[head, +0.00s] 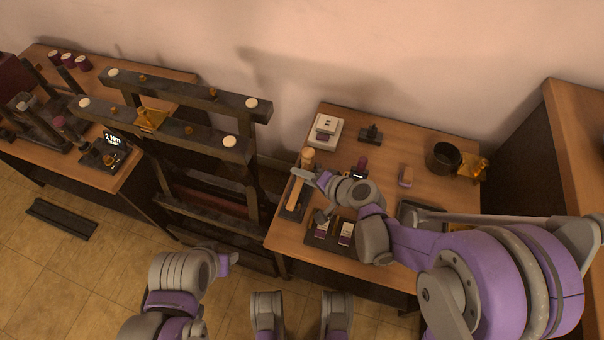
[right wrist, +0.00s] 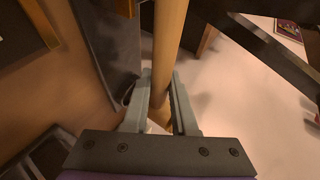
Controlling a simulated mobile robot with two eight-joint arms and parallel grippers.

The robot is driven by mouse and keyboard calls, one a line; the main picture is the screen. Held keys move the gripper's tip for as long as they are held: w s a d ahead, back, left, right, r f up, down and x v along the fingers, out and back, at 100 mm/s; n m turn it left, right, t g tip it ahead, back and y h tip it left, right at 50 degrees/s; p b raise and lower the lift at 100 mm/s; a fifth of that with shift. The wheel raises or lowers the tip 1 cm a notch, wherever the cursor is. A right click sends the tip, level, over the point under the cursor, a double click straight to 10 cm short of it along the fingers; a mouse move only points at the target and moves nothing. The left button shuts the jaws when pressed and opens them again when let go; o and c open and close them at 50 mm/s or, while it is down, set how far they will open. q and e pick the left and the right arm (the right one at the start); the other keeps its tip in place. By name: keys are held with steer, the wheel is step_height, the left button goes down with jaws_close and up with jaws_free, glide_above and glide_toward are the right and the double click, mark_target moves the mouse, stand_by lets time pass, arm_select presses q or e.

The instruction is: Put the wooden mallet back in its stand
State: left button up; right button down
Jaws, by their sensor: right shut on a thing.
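The wooden mallet (head: 295,193) is a light wooden piece at the left edge of the right-hand table. My right gripper (head: 312,176) is shut on it. In the right wrist view the mallet's round wooden shaft (right wrist: 169,40) runs between the two fingers (right wrist: 160,105) of that gripper. A dark base (head: 290,214), perhaps the stand, lies beneath the mallet in the head view. I cannot tell whether the two touch. My left gripper (head: 229,262) is low, left of the table and apart from the mallet; its jaws are not clear.
On the table (head: 400,146) are a white box (head: 324,131), a small dark block (head: 370,134), a brush-like block (head: 406,176), a dark cup (head: 443,157) and a dark tray (head: 316,239) with labelled items. A tall dark rack (head: 190,165) stands close on the left.

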steer(key=shift+f+b, duration=0.6)
steer(key=shift+f, duration=0.15)
steer(key=c, duration=0.6)
jaws_free()
steer(key=shift+c, duration=0.2)
steer(key=p+v, duration=0.2)
steer(key=v, duration=0.7)
steer(key=shift+s+d+r+p, duration=0.1)
steer(key=shift+d+r+p, duration=0.15)
steer(key=shift+p, duration=0.1)
steer(key=shift+s+d+r, duration=0.3)
steer(key=shift+s, duration=0.1)
steer(key=shift+s, duration=0.1)
